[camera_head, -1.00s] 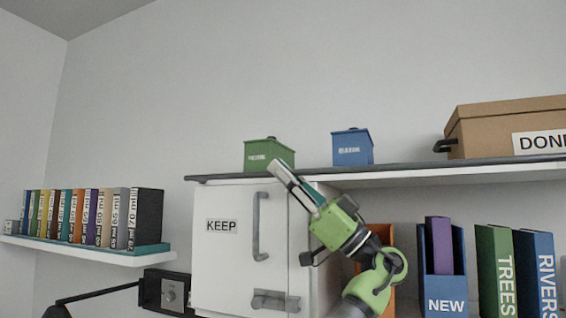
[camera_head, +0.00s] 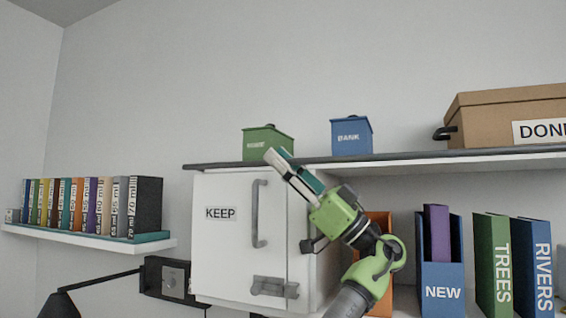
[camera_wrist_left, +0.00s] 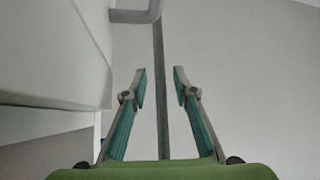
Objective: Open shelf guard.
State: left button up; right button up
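The shelf guard (camera_head: 430,155) is a dark grey rail along the front edge of the upper white shelf. It seems to be the grey bar (camera_wrist_left: 160,45) running lengthwise through the left wrist view. My left gripper (camera_head: 276,158) is at the rail, above the white cabinet's right part. In the wrist view the left gripper (camera_wrist_left: 161,78) is open, its two teal-and-grey fingers apart, with the bar showing between them. I cannot tell whether either finger touches the bar. The right gripper is not in view.
A white KEEP cabinet (camera_head: 222,250) with a grey handle (camera_head: 258,214) stands below the shelf. A green box (camera_head: 266,143), a blue BANK box (camera_head: 351,136) and a brown box (camera_head: 500,118) sit on top. Binders (camera_head: 491,270) stand lower right.

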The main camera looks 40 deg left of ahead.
pick_arm(q)
jog(key=v, duration=0.7)
jog(key=shift+d+f, duration=0.2)
jog(key=shift+d, duration=0.05)
jog(key=shift+w, duration=0.1)
